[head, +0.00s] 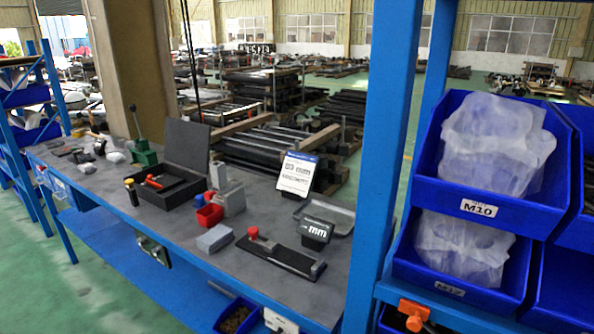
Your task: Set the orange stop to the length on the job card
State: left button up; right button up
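A job card (298,174) with a blue header and black print stands upright on the bench. It has a line ending in "mm", but its number is too small to read. In front of it lies a dark flat rail (279,257) with a grey block (318,268) at its right end. A red-orange knob (253,233), perhaps the stop, stands near the rail's left end. A small black display (316,231) beside the rail reads "mm"; its digits are unclear. Neither of my grippers shows in the head view.
The grey bench (195,262) also holds an open black case (183,165), a red bin (210,215), a grey block (215,239) and a tray (328,214). A blue post (391,130) and blue bins (494,211) bound the right side. The bench front is mostly clear.

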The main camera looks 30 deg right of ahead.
aim_at(150, 182)
jog(key=z, duration=0.25)
jog(key=i+j+z, duration=0.2)
jog(key=z, duration=0.2)
jog(key=i+j+z, duration=0.15)
jog(key=j+z, duration=0.3)
jog(key=i+j+z, duration=0.1)
jog(key=j+z, duration=0.3)
jog(key=l, duration=0.1)
